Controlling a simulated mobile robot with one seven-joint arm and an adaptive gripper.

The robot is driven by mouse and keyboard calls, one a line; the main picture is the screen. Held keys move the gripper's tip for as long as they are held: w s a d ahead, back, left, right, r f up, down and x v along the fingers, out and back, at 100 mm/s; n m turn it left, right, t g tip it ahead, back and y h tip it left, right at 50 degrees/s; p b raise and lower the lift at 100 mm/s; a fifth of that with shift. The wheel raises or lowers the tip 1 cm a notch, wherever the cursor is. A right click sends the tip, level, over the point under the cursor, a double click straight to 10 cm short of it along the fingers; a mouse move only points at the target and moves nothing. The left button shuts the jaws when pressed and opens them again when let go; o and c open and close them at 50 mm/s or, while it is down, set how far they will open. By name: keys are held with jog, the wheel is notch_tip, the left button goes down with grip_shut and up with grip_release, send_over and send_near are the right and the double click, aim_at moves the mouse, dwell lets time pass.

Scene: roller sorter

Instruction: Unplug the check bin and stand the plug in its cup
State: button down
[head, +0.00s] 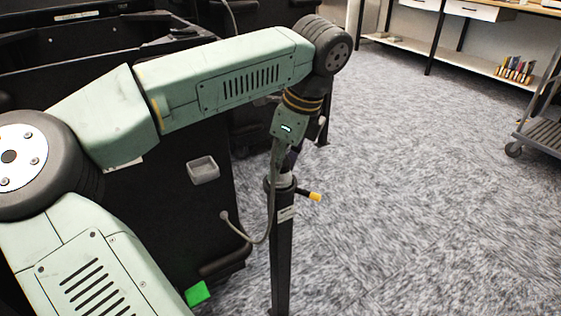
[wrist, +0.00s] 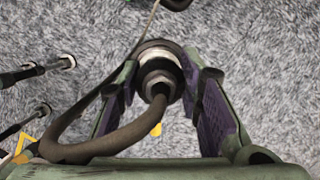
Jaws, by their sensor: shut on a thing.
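My gripper (head: 286,168) points down over the top of a dark post (head: 283,240). In the wrist view its purple-padded fingers (wrist: 162,75) are shut on the plug (wrist: 159,68), a round grey-and-black connector with a thick cable (wrist: 105,150) bending off to the left. In the head view the cable (head: 270,215) hangs from the gripper to the side of the black bin (head: 180,225). A dark ring surrounds the plug's far end; I cannot tell whether the plug is seated in the post. A light grey open holder (head: 203,169), possibly the cup, is on the bin's side.
A yellow-tipped lever (head: 314,196) sticks out right from the post top. A green piece (head: 197,293) is low beside the bin. Carpet to the right is free up to a cart (head: 535,135) and shelving (head: 450,65).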

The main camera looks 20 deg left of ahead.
jog(key=shift+r, duration=0.15)
jog(key=c, duration=1.1)
grip_release()
jog(key=shift+a, duration=0.1)
jog(key=shift+o, duration=0.2)
